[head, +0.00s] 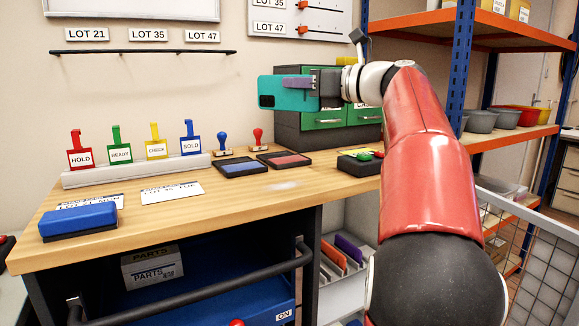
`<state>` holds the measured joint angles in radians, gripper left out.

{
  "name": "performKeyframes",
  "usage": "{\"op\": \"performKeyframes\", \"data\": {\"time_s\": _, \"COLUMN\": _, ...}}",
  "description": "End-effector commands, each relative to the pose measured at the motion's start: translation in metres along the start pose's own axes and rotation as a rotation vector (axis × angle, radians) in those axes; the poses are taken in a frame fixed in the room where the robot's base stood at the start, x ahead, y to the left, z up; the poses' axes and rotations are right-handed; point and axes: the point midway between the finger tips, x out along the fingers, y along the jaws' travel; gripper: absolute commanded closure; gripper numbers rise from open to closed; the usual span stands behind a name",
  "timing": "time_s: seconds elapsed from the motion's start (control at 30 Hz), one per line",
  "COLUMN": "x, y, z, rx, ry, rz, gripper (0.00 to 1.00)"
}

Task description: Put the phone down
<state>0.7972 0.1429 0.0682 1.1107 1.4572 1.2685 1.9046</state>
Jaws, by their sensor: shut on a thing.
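A teal phone (269,92) is held up in the air above the back of the wooden workbench (300,195), in front of the wall and the green drawer unit. My gripper (299,84) is shut on the phone, with a purple-grey finger across its face. The phone's dark camera patch shows near its left end. My red arm reaches in from the lower right, and my wrist hides part of the drawers behind it.
A blue ink pad (241,167) and a red ink pad (285,160) lie below the phone, with two stamps behind. Left are a tag rack (135,170), paper cards (172,192) and a blue block (78,220). The bench's front middle is clear.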

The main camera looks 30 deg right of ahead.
Motion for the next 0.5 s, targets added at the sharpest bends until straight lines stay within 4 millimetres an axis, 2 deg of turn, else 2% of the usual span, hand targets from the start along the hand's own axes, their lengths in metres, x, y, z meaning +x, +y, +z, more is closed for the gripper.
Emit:
{"op": "performKeyframes", "data": {"time_s": 0.33, "x": 0.000, "y": 0.000, "z": -0.092, "rx": 0.004, "ry": 0.000, "rz": -0.001, "gripper": 1.00}}
{"op": "performKeyframes", "data": {"time_s": 0.5, "x": 0.000, "y": 0.000, "z": -0.119, "rx": 0.002, "ry": 0.000, "rz": -0.001, "gripper": 1.00}}
